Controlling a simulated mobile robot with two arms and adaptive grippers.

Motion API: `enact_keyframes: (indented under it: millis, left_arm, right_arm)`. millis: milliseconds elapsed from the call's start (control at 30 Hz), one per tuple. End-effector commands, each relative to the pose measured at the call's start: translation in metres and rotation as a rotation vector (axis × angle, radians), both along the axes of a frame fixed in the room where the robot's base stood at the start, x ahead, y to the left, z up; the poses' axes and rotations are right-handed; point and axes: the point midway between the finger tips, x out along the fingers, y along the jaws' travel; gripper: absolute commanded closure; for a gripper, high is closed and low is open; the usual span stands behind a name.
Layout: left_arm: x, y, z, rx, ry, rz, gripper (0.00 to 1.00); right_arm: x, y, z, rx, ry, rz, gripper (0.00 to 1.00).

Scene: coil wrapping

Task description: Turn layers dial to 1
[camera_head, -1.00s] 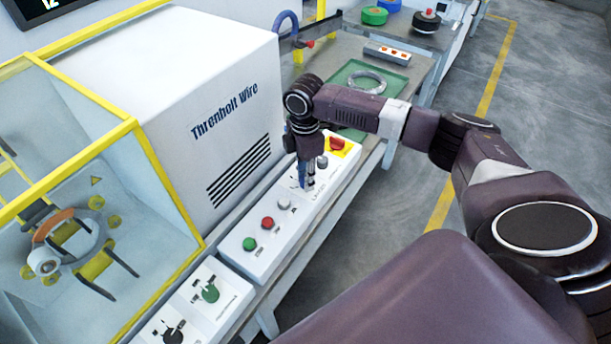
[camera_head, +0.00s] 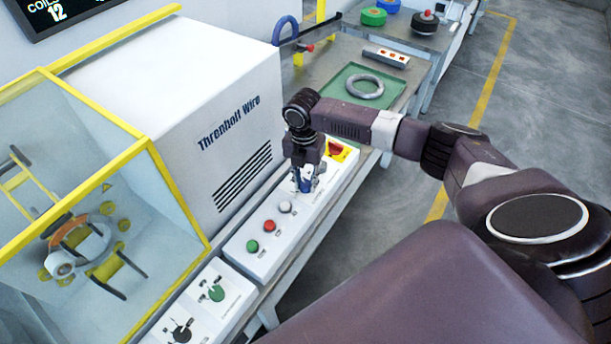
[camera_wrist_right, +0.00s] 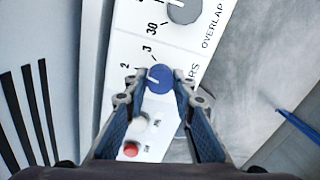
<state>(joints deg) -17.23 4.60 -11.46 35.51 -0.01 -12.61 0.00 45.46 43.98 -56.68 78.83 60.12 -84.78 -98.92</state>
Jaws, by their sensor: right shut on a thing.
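The layers dial (camera_wrist_right: 160,80) is a round blue knob with a pale pointer line, seen in the right wrist view. Its line points up and left, and the numbers 2 and 3 show beside it; part of its label is hidden. My right gripper (camera_wrist_right: 157,88) has its two fingers on either side of the knob and is shut on it. My left gripper is not in view.
A grey overlap dial (camera_wrist_right: 184,10) sits beside the layers dial. White (camera_head: 285,207), red (camera_head: 270,226) and green (camera_head: 253,246) buttons line the panel. A red knob on yellow (camera_head: 338,150) is behind the gripper. The white machine housing (camera_head: 190,100) stands close on the left.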

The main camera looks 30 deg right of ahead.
Motion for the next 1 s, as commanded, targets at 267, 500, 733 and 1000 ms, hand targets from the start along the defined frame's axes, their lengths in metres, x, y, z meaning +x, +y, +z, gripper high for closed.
enact_keyframes:
  millis: [267, 500, 733, 1000]
  left_arm:
    - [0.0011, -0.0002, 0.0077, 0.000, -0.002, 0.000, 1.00]
    - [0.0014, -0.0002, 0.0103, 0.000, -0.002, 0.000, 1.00]
    - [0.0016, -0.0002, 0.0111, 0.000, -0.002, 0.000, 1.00]
    - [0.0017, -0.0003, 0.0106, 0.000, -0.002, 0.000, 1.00]
  right_arm:
    - [0.0013, 0.0000, 0.0024, 0.001, -0.005, 0.262, 1.00]
    - [0.0012, -0.0001, 0.0020, 0.001, -0.004, 0.490, 1.00]
    - [0.0012, -0.0002, 0.0020, 0.000, -0.005, 0.708, 1.00]
    - [0.0014, -0.0005, 0.0018, -0.001, -0.006, 0.957, 1.00]
